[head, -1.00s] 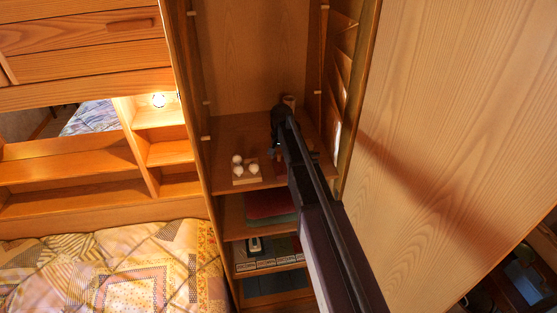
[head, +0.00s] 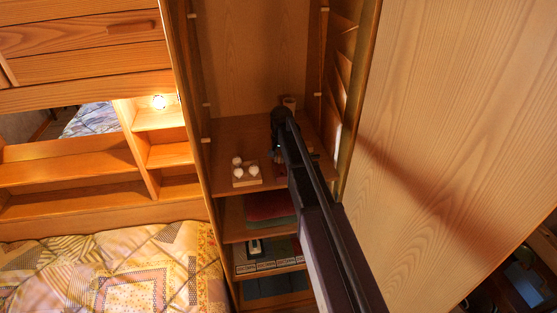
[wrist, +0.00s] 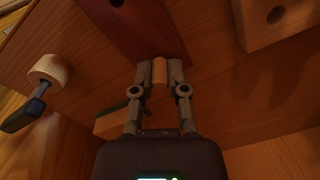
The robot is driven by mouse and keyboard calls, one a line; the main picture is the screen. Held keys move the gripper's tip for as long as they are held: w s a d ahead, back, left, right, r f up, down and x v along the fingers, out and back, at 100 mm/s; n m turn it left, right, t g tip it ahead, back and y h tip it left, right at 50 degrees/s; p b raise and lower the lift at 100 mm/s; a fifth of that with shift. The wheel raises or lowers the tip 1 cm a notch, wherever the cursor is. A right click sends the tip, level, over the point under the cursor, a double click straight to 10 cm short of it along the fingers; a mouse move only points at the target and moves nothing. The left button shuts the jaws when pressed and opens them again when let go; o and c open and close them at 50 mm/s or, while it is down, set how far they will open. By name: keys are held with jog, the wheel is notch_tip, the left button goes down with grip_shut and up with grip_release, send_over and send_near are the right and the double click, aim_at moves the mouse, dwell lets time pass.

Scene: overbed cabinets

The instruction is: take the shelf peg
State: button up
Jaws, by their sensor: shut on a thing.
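The shelf peg (wrist: 159,71) is a small light-wood cylinder in the wrist view. My gripper (wrist: 160,75) is shut on it, one fingertip on each side. The peg's far end is by the edge of a dark red-brown board (wrist: 137,32); I cannot tell whether they touch. In the head view my gripper (head: 281,112) is over the cabinet's upper shelf (head: 232,132), and the arm hides the peg there.
A wooden tray (head: 246,182) with white balls sits left of my arm. A wooden cylinder (head: 289,102) stands behind my gripper. The wrist view shows a light block with a hole (wrist: 262,28) and a round wooden piece (wrist: 48,69). Cabinet walls stand close on both sides.

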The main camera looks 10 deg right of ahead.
aim_at(279, 157)
jog(key=shift+r, duration=0.2)
notch_tip(279, 157, up, 4)
jog(key=p, duration=0.4)
jog(key=shift+f, duration=0.2)
jog(key=s+d+r, duration=0.1)
jog(key=s+d, duration=0.1)
jog(key=s, duration=1.4)
jog(key=shift+p, duration=0.45)
jog(key=shift+a, duration=0.1)
